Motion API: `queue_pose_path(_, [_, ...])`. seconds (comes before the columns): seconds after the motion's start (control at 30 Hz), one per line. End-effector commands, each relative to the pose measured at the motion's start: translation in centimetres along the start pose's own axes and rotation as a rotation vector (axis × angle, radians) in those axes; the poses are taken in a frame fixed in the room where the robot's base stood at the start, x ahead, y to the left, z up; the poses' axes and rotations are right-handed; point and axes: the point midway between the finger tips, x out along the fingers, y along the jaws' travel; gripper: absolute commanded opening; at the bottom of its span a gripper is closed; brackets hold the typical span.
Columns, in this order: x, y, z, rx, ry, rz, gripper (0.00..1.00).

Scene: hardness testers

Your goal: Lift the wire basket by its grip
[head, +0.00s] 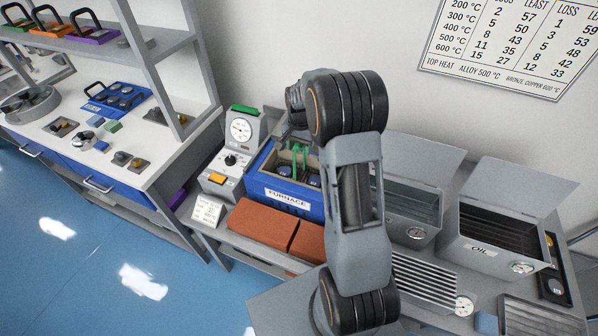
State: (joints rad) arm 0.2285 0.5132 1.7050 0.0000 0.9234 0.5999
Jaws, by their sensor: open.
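The blue furnace (291,196) stands open at the top on the bench, left of my arm. Inside it are a green upright frame (298,156), which looks like the wire basket's grip, and round blue-grey pieces (313,179). The basket's wires are too small to make out. My arm rises in front of the bench and bends at the top, and its far part reaches down behind the bend, above the furnace's back. My gripper's fingers do not show, so I cannot tell how they stand to the green grip.
Orange-brown bricks (262,224) lie in front of the furnace. A grey dial unit (232,150) stands left of it. An open grey tank (411,204) and the OIL tank (492,235) stand to the right. A white-topped bench (60,147) with a shelf is at the left.

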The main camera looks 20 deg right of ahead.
Motion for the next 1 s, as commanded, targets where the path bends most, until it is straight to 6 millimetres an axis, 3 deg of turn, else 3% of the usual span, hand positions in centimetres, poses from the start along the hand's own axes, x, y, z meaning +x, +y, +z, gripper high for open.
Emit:
queue_pose_path(0.17, [0.02, 0.00, 0.00, 0.000, 0.000, 0.000, 0.53])
queue_pose_path(0.73, [-0.01, 0.01, -0.01, 0.000, 0.000, 0.000, 0.00])
queue_pose_path(1.0, [-0.01, 0.02, -0.02, 0.000, 0.000, 0.000, 0.00])
